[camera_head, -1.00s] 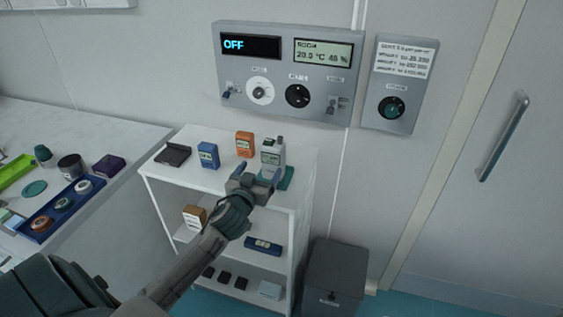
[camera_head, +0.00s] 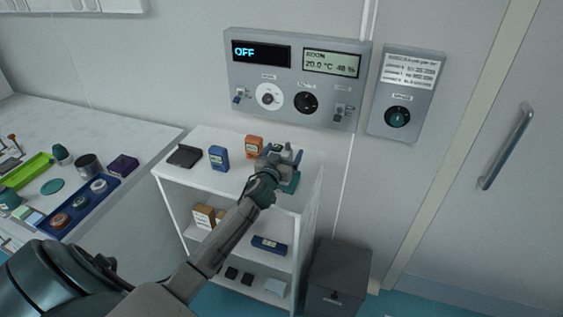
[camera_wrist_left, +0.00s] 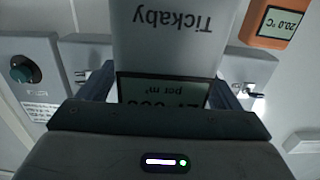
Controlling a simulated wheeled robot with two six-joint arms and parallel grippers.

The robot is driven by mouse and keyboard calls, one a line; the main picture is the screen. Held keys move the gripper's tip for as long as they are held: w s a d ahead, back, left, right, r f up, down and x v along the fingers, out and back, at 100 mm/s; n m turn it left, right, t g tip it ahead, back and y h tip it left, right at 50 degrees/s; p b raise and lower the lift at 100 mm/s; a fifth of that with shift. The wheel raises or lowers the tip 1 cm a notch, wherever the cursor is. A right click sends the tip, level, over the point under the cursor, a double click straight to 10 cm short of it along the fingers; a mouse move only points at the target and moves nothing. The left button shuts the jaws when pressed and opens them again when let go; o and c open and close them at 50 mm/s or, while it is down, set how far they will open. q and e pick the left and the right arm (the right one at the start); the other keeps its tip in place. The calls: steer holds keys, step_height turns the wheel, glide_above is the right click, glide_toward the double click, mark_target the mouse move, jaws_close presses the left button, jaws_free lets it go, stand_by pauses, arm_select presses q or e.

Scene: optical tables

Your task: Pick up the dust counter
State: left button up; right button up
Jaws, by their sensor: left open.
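The dust counter is a light grey handheld device on the right of the white shelf unit's top. In the head view only its upper part (camera_head: 287,147) shows behind my left gripper (camera_head: 281,157). In the left wrist view its grey body (camera_wrist_left: 175,40), marked "Tickaby", and part of its dark-on-grey display reading "per m³" fill the middle. My left gripper (camera_wrist_left: 160,95) is open, with one finger on each side of the counter. I cannot tell whether a finger touches it. My right gripper is not in view.
On the shelf top (camera_head: 210,140) stand an orange meter (camera_head: 253,147), a blue meter (camera_head: 218,158) and a flat black device (camera_head: 185,156). A control panel (camera_head: 295,122) hangs on the wall behind. A grey bin (camera_head: 338,275) stands at right.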

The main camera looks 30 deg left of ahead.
arm_select(q)
steer(key=shift+w+a, duration=0.1)
steer(key=shift+w, duration=0.1)
steer(key=c, duration=1.6)
steer(key=shift+o, duration=0.2)
steer(key=shift+r, duration=0.1)
